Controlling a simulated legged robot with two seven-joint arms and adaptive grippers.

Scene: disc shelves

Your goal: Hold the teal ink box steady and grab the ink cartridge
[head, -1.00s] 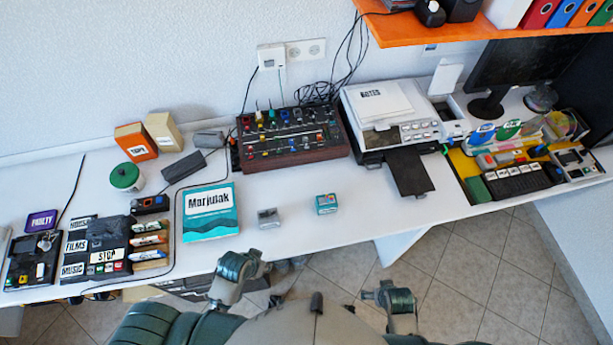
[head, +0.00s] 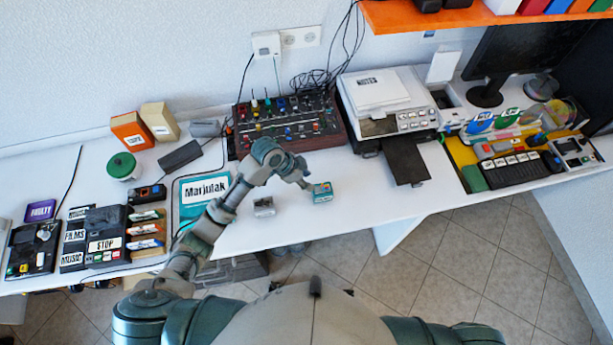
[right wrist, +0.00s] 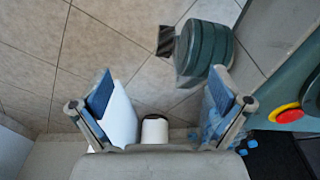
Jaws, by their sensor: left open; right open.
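The teal ink box (head: 322,193) stands on the white desk, near the desk's middle. A small grey box-shaped item (head: 264,207) lies to its left; I cannot tell if it is the ink cartridge. My left gripper (head: 306,184) reaches over the desk, its tips at the upper left edge of the teal box. It is open; whether it touches the box is unclear. In the right wrist view my right gripper (right wrist: 160,110) is open and empty, with the tiled floor beyond its fingers. It is not in the head view.
A teal book (head: 203,195) lies left of the grey item, partly behind my left arm. A printer (head: 385,100) with a dark tray (head: 405,160) stands to the right. A mixer (head: 290,125) stands behind. The desk in front of the teal box is clear.

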